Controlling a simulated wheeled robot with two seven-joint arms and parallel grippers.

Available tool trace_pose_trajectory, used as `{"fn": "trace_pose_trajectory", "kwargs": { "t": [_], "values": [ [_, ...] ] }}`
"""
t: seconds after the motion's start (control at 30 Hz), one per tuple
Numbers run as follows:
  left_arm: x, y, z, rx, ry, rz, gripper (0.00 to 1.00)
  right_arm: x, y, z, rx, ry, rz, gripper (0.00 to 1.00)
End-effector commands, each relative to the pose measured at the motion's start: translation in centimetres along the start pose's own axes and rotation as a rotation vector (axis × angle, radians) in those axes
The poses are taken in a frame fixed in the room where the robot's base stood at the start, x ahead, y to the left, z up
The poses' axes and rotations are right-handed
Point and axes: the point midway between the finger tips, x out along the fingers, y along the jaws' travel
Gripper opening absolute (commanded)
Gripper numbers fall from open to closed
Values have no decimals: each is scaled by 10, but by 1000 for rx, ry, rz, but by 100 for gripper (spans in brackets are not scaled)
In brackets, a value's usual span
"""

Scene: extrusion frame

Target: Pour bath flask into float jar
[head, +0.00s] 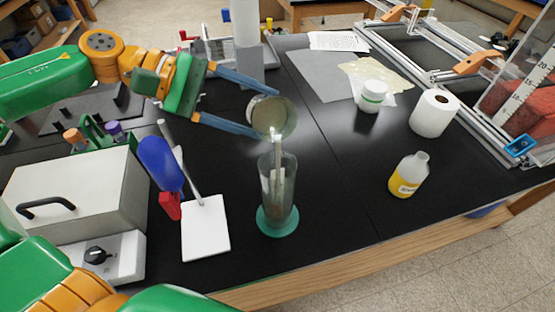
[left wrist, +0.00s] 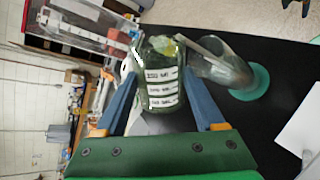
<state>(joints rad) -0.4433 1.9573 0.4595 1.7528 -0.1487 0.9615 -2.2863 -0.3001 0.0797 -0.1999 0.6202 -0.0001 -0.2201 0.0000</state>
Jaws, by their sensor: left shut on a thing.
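The bath flask (head: 283,118) is a clear round vessel, tipped over above the float jar. My left gripper (head: 258,112) is shut on it, with a blue finger on each side. In the left wrist view the flask (left wrist: 160,88) shows white labels and a greenish tint. The float jar (head: 289,180) is a tall clear cylinder on a round green foot, upright on the black bench. It also shows in the left wrist view (left wrist: 228,66). A pale streak runs from the flask down into the jar; I cannot tell whether it is liquid or a rod. My right gripper is not in view.
A white plate (head: 206,230) and a blue-and-red object (head: 160,165) lie left of the jar, near a white box (head: 75,195). A yellow-labelled bottle (head: 408,175), paper roll (head: 434,112) and white tub (head: 372,95) stand right. Bench between jar and bottle is clear.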

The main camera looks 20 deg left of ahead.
Motion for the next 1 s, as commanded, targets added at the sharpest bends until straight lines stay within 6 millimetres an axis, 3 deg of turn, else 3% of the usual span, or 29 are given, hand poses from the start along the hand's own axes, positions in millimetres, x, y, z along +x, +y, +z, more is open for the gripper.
{"fn": "trace_pose_trajectory", "kwargs": {
  "t": [1.0],
  "values": [
    [1,-2,0,53,31,2,2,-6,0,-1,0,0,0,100]
  ]
}}
